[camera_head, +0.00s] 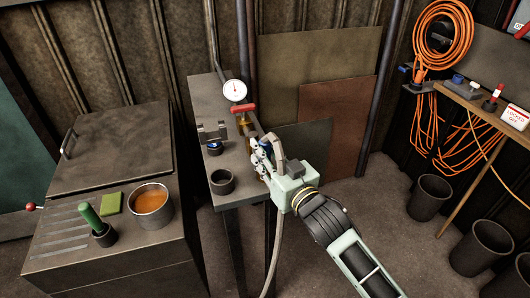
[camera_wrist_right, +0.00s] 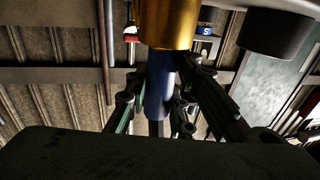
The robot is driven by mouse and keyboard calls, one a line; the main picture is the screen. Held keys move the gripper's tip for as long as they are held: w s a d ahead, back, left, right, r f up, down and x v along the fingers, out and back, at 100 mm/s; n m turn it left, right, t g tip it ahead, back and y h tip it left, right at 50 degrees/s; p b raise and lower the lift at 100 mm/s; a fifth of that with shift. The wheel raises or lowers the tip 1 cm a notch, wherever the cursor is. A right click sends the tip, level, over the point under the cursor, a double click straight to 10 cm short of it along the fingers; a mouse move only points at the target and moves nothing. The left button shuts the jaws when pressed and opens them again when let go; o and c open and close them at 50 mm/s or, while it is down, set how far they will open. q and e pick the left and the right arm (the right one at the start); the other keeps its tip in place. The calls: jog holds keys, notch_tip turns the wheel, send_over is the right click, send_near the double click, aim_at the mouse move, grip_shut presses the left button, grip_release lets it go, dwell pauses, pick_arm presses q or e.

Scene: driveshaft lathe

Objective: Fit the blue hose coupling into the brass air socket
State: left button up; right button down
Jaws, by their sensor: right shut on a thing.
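My right gripper (camera_head: 262,158) is at the right edge of the narrow grey bench. It is shut on the blue hose coupling (camera_wrist_right: 160,88), which stands between the fingers in the right wrist view. In the head view the fingers hide most of the coupling. The brass air socket (camera_wrist_right: 168,24) is right at the coupling's far end in the right wrist view. In the head view a brass part (camera_head: 254,130) shows just behind the fingers, below a red handle. Whether coupling and socket touch or overlap I cannot tell. My left gripper is not in view.
A pressure gauge (camera_head: 234,91) and red handle (camera_head: 243,108) stand behind the gripper. A dark cup (camera_head: 222,182) and a bracket with a blue part (camera_head: 214,146) are on the bench to the left. A grey hose (camera_head: 277,245) hangs below the gripper.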

jog(key=c, duration=1.5)
grip_release()
jog(key=shift+f, duration=0.1)
